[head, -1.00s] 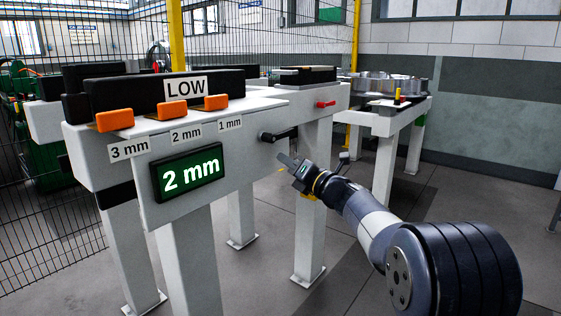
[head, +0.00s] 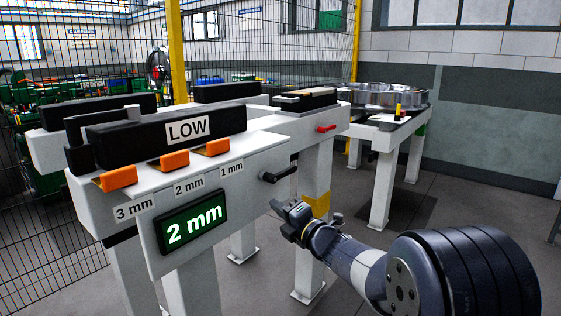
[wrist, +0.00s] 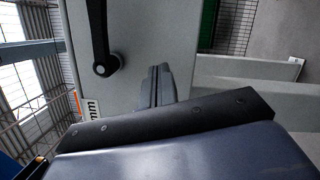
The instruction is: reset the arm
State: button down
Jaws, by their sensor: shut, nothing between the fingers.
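My arm reaches in from the lower right in the head view. My gripper (head: 283,208) is shut and empty, in the air in front of the white bench (head: 262,150), below and apart from the black lever handle (head: 279,175). In the wrist view my closed fingers (wrist: 160,84) point at the bench's grey face. The black lever (wrist: 99,40) shows there to the upper left of the fingers, with a clear gap between them.
The bench carries orange tabs (head: 118,177) labelled 3 mm, 2 mm and 1 mm, a green display (head: 190,221) reading "2 mm", and a black block (head: 140,140) marked "LOW". Floor to the right is open.

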jog(key=shift+s+a+m+p, duration=0.2)
jog(key=shift+m+p, duration=0.2)
jog(key=shift+p, duration=0.15)
jog(key=shift+d, duration=0.1)
